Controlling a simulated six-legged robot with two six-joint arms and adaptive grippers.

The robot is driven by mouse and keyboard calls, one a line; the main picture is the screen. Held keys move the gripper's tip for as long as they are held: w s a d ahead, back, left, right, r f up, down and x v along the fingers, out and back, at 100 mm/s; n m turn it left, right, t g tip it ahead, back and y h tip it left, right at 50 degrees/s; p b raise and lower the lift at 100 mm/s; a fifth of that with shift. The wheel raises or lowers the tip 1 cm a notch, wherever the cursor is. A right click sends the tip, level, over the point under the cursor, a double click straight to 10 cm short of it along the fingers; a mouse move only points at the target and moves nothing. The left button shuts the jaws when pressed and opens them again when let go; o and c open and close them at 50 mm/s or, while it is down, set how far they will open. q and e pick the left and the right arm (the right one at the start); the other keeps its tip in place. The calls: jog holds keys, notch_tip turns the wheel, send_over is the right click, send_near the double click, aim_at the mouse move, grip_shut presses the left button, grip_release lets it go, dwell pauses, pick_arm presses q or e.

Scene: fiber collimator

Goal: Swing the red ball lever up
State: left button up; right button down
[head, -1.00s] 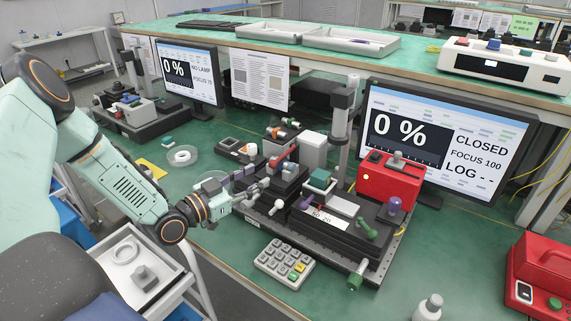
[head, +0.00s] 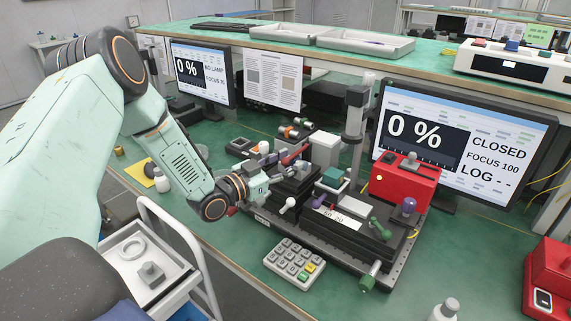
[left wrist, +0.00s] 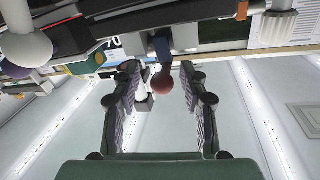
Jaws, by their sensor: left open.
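The red ball (left wrist: 162,82) shows in the left wrist view, at the end of a short dark stem (left wrist: 161,48) on the device. My left gripper (left wrist: 160,105) is open, with one finger on each side of the ball in that view. I see no contact between the fingers and the ball, and I cannot tell how deep the ball sits between them. In the head view my left gripper (head: 262,186) is at the left end of the optical bench device (head: 345,232). The arm and gripper hide the ball there. My right gripper is not in view.
A white ball lever (head: 290,203) stands just right of the gripper. A keypad (head: 294,263) lies in front. The monitor (head: 460,145) reads 0 % and CLOSED.

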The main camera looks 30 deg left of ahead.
pick_arm(q)
jog(key=shift+w+f, duration=0.1)
jog(key=shift+w, duration=0.1)
jog(key=shift+s+a, duration=0.1)
jog(key=shift+a, duration=0.15)
jog(key=shift+c, duration=1.2)
jog(key=shift+d, duration=0.2)
jog(key=c, duration=0.4)
grip_shut()
